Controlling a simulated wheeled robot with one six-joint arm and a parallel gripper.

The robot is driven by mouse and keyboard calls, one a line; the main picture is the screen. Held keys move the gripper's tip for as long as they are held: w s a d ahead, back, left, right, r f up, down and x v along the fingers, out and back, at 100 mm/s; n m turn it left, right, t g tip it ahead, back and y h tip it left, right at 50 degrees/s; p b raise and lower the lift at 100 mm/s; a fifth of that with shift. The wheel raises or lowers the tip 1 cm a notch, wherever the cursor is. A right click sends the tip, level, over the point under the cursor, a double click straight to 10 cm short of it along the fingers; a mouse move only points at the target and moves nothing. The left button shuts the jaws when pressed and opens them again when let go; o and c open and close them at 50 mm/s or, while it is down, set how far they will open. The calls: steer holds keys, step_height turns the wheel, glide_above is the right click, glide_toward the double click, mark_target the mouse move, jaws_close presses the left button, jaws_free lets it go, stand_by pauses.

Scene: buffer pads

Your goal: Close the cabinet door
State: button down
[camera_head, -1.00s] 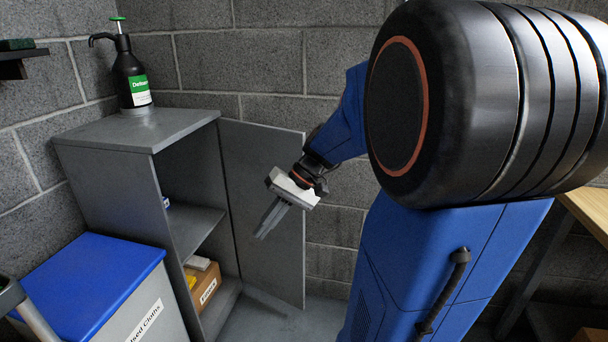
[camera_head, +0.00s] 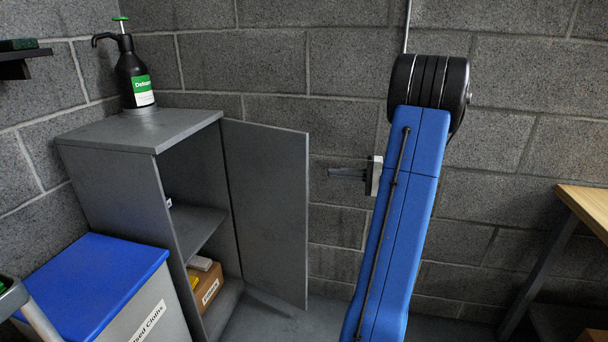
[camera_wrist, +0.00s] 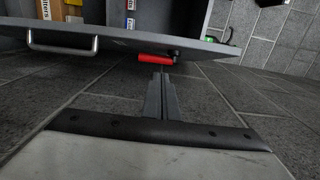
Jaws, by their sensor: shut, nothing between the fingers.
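The grey cabinet (camera_head: 150,133) stands at the left in the head view. Its door (camera_head: 268,215) is swung wide open, and the shelves inside show. In the wrist view, the door (camera_wrist: 130,40) runs across the top as a grey panel, with a silver bar handle (camera_wrist: 62,46) at the left. My gripper (camera_head: 331,172) is to the right of the door's free edge in the head view, fingers pointing left. In the wrist view, my gripper (camera_wrist: 162,78) has its fingers together and empty, just below a red cylinder (camera_wrist: 156,59) by the door. Contact cannot be told.
A black pump bottle (camera_head: 132,75) stands on the cabinet. A blue-lidded bin (camera_head: 90,275) stands before the cabinet at the left. A cardboard box (camera_head: 206,285) lies inside it, low down. A wooden-topped table (camera_head: 588,205) is at the right. A block wall is behind.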

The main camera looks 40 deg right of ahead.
mark_target(307, 174)
steer(key=shift+t, duration=0.4)
steer(key=shift+w+a+f, duration=0.1)
steer(key=shift+w+a, duration=1.6)
steer(key=shift+a, duration=0.25)
steer(key=shift+w+a, duration=1.65)
steer(key=shift+a, duration=0.25)
